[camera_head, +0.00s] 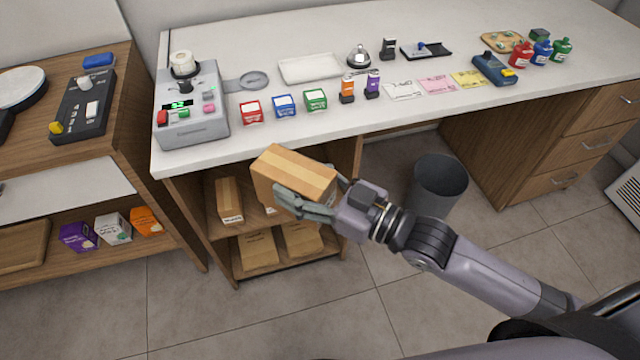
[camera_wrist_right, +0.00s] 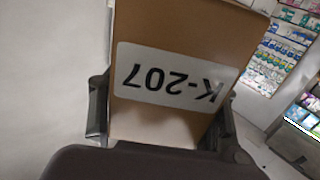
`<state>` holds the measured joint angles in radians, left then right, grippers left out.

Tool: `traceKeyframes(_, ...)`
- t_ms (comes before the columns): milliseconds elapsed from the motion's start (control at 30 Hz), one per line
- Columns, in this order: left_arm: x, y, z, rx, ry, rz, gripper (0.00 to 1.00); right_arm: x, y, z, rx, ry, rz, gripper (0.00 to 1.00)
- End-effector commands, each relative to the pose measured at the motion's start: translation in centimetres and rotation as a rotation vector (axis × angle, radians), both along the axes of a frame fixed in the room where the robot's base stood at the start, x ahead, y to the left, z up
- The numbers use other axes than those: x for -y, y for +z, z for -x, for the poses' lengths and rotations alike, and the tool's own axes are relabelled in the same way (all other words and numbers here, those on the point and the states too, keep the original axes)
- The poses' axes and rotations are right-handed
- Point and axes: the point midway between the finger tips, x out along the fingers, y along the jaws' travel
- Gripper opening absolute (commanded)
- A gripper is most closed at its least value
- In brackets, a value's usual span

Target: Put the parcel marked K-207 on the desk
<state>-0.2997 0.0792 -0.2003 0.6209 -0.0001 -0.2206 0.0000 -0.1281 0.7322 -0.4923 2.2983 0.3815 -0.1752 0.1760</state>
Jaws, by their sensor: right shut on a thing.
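The parcel marked K-207 (camera_head: 292,178) is a brown cardboard box held in my right gripper (camera_head: 305,200). In the head view it is in front of the desk's front edge, before the open shelves. In the right wrist view the parcel (camera_wrist_right: 180,60) fills the middle, its white K-207 label upside down, with the fingers of my right gripper (camera_wrist_right: 160,115) on both its sides. The white-topped desk (camera_head: 400,125) runs across the back. My left gripper is not in view.
Other brown parcels stand on the shelves below the desk, such as one on the upper shelf (camera_head: 229,200). The desk holds a grey machine (camera_head: 190,115), small coloured boxes (camera_head: 284,105), a white tray (camera_head: 310,68) and a bell (camera_head: 359,56). A grey bin (camera_head: 437,185) stands on the floor.

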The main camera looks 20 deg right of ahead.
Motion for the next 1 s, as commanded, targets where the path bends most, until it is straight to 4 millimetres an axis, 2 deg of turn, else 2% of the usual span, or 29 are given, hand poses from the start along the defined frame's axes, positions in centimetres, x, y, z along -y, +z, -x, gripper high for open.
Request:
traceKeyframes(400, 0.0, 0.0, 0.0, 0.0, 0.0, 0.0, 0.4, -2.9, 1.1, -1.3, 0.009, 0.178, -0.002, 0.17)
traceKeyframes(800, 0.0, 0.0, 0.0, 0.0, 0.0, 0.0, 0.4, -4.7, 1.6, -2.1, 0.008, 0.296, -0.005, 0.17)
traceKeyframes(1000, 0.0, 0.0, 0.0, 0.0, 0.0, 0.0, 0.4, -5.0, 1.7, -2.4, 0.005, 0.324, -0.002, 0.17)
